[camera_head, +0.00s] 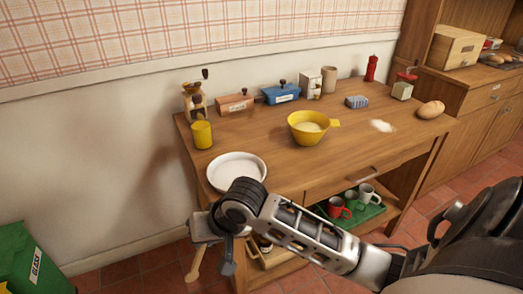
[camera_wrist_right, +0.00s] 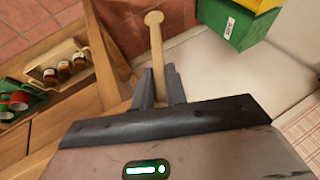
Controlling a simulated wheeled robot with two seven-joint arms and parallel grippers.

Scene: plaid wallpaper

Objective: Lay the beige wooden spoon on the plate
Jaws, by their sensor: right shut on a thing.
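The beige wooden spoon (camera_head: 195,264) hangs below my right gripper (camera_head: 210,246), off the front left edge of the table. In the right wrist view the spoon (camera_wrist_right: 156,48) stands between the two fingers of my right gripper (camera_wrist_right: 160,88), which is shut on it. Its knobbed end points away from the camera. The white round plate (camera_head: 236,160) lies at the table's left front corner, just behind my right wrist, which hides its near edge. The plate is not visible in the right wrist view. My left gripper is in neither view.
On the wooden table (camera_head: 265,147) stand a yellow cup (camera_head: 202,134), a yellow bowl (camera_head: 308,133), a grinder (camera_head: 196,101) and boxes along the wall. A lower shelf holds a green tray (camera_head: 368,216) with mugs. A green bin (camera_head: 32,258) stands at left.

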